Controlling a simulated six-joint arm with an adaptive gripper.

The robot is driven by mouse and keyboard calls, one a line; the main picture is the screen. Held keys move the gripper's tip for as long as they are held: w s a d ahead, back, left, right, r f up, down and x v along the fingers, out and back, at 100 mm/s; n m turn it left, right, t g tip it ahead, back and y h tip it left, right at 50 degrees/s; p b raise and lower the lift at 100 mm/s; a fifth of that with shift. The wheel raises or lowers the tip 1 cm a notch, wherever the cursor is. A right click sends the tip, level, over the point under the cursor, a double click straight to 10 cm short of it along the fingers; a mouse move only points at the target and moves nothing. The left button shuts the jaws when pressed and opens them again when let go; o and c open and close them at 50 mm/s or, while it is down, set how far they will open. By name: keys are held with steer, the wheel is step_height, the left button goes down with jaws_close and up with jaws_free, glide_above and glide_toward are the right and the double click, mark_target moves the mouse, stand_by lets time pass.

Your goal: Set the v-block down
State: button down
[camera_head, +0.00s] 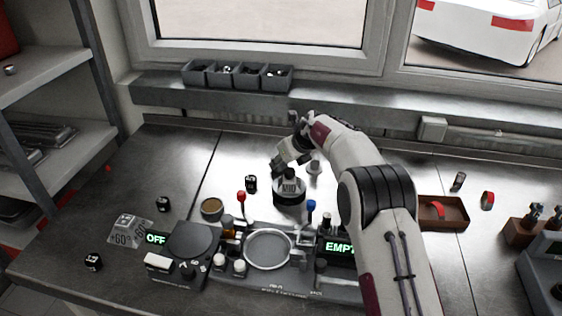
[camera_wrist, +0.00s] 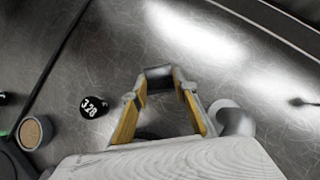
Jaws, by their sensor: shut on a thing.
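My gripper (camera_head: 283,163) reaches over the middle of the bench. In the wrist view my gripper (camera_wrist: 162,84) has its yellow-padded fingers closed on a small dark grey block, which I take to be the v-block (camera_wrist: 158,72). The v-block sits between the fingertips; its groove cannot be made out. In the head view it is small and dark, partly hidden by the fingers.
A black numbered piece (camera_wrist: 93,107) and a round tin (camera_head: 212,208) lie to the left. A light metal cylinder (camera_head: 314,166) stands close right. The fixture with a round dish (camera_head: 268,249) is in front. A brown tray (camera_head: 443,212) is right. Bare bench lies behind left.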

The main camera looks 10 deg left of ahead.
steer(key=shift+f, duration=0.1)
steer(key=c, duration=1.6)
jaws_free()
steer(key=shift+v, duration=6.1)
